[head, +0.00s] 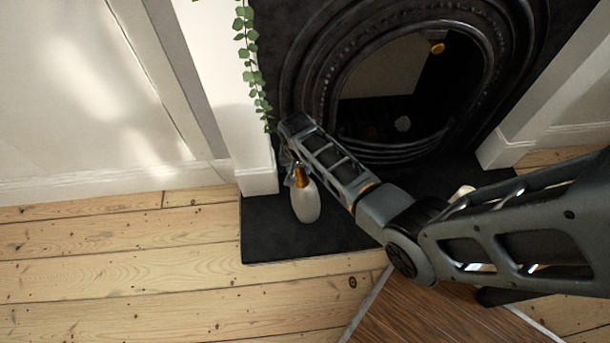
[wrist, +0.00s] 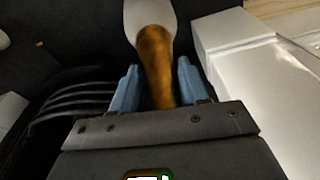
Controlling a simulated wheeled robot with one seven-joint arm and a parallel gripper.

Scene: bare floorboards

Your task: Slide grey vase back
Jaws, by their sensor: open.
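The grey vase (head: 306,205) has a pale rounded body and an orange-brown neck. It stands on the dark hearth slab, near its left end, in the head view. My gripper (head: 296,178) reaches down to the vase's neck from the fireplace side. In the wrist view my gripper (wrist: 157,82) is open, with one blue finger on each side of the brown neck of the vase (wrist: 153,50). I cannot tell whether either finger touches the neck. Part of the pale body shows beyond the fingers at the top, cut off by the frame.
The black fireplace (head: 330,75) stands behind the hearth slab (head: 268,235). A white pillar foot (head: 257,180) is close left of the vase, with a trailing green plant (head: 250,60) above. A pale object (head: 463,191) is partly hidden by my arm. Bare floorboards (head: 120,260) lie left.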

